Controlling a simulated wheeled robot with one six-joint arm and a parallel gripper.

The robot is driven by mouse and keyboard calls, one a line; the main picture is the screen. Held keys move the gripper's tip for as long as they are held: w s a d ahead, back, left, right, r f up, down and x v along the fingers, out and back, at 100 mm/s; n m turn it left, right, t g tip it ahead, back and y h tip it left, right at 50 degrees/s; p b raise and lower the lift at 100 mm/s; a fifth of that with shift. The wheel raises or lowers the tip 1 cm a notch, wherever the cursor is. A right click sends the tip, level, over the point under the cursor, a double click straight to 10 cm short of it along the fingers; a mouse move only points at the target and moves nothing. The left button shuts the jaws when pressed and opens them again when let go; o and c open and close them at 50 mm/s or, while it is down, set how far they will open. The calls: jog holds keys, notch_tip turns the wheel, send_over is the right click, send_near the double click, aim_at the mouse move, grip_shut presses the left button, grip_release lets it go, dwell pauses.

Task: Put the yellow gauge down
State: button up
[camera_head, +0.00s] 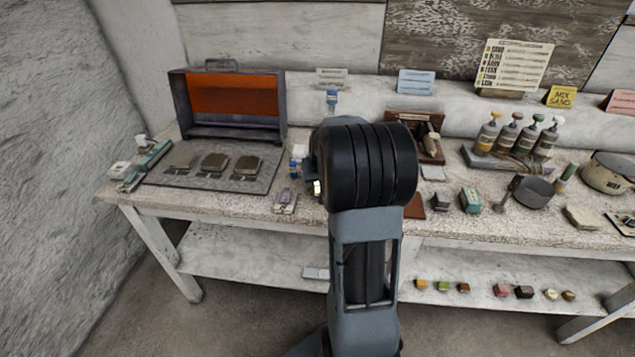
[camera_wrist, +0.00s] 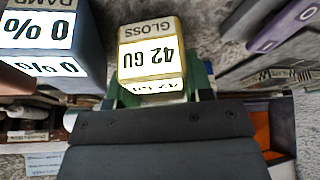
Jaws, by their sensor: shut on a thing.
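The yellow gauge (camera_wrist: 152,50) is in the upper middle of the wrist view. It has a pale yellow case and a white face marked GLOSS and 42 GU, upside down in the picture. My gripper (camera_wrist: 155,98) is shut on it, with green parts showing behind and beside the gauge. In the head view my own dark arm hides the gripper and most of what it holds. I cannot tell from these views whether the gauge touches the bench.
A blue-grey gauge (camera_wrist: 45,45) marked DAMP 0 % is close on the left in the wrist view. The workbench (camera_head: 240,205) is crowded: an orange-fronted box (camera_head: 232,95), a grey mat (camera_head: 150,178), a purple device (camera_head: 286,200), a teal block (camera_head: 470,200) and several bottles.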

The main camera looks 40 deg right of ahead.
jog(key=shift+f, duration=0.4)
jog(key=shift+f, duration=0.15)
jog(key=o, duration=0.6)
jog(key=shift+c, duration=0.2)
jog(key=shift+r, duration=0.3)
jog(key=v, duration=1.1)
jog(key=s+a+f+n, duration=0.1)
jog(key=s+a+n, duration=0.1)
jog(key=s+a, duration=0.4)
jog(key=s+a+f+n+g+y, duration=0.1)
jog(key=s+a, duration=0.6)
jog(key=a, duration=0.9)
jog(key=shift+s+f+n+y+p, duration=0.35)
jog(key=shift+f+n, duration=0.25)
jog(key=shift+f, duration=0.15)
